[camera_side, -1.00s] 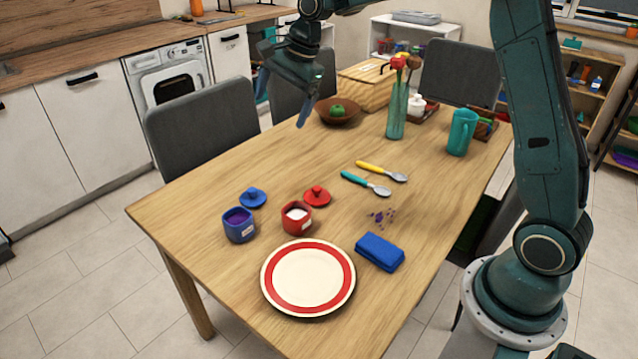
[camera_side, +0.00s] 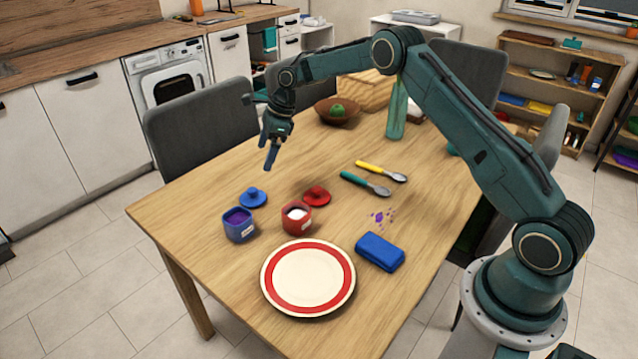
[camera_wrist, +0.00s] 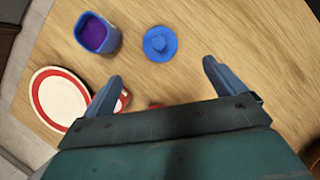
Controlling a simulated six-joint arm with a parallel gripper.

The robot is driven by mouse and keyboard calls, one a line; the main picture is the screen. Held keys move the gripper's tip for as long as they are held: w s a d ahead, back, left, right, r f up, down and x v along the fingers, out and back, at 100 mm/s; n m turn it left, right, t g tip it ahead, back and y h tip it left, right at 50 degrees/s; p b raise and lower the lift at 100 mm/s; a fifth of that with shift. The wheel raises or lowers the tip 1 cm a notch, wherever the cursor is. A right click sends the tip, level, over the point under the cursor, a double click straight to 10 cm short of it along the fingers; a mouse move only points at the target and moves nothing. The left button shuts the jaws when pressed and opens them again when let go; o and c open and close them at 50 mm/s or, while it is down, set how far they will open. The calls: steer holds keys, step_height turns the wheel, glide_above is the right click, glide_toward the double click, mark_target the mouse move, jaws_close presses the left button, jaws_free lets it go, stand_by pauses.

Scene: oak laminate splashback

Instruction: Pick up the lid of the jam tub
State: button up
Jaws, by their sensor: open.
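A blue tub (camera_side: 239,226) with purple contents, likely the jam tub, stands open on the table. Its round blue lid (camera_side: 253,197) with a knob lies flat on the table just behind it. In the wrist view the blue lid (camera_wrist: 160,43) lies beyond my fingertips, to the right of the blue tub (camera_wrist: 97,33). My gripper (camera_side: 268,158) is open and empty, pointing down above the table, behind the lid and apart from it. In the wrist view my gripper's fingers (camera_wrist: 162,70) are spread wide. A red tub (camera_side: 296,219) with white contents stands nearby with its red lid (camera_side: 317,196) behind it.
A red-rimmed plate (camera_side: 308,279), a folded blue cloth (camera_side: 380,252), purple crumbs (camera_side: 381,217) and two spoons (camera_side: 366,184) lie on the table (camera_side: 225,300). A brown bowl (camera_side: 337,112) with a green fruit and a tall green vase (camera_side: 397,110) stand at the back.

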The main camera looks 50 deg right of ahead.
mark_target(252, 189)
steer(key=shift+x, duration=4.35)
steer(key=shift+f, duration=0.1)
steer(key=shift+x, duration=2.45)
steer(key=shift+s+a, duration=0.1)
steer(key=c, duration=1)
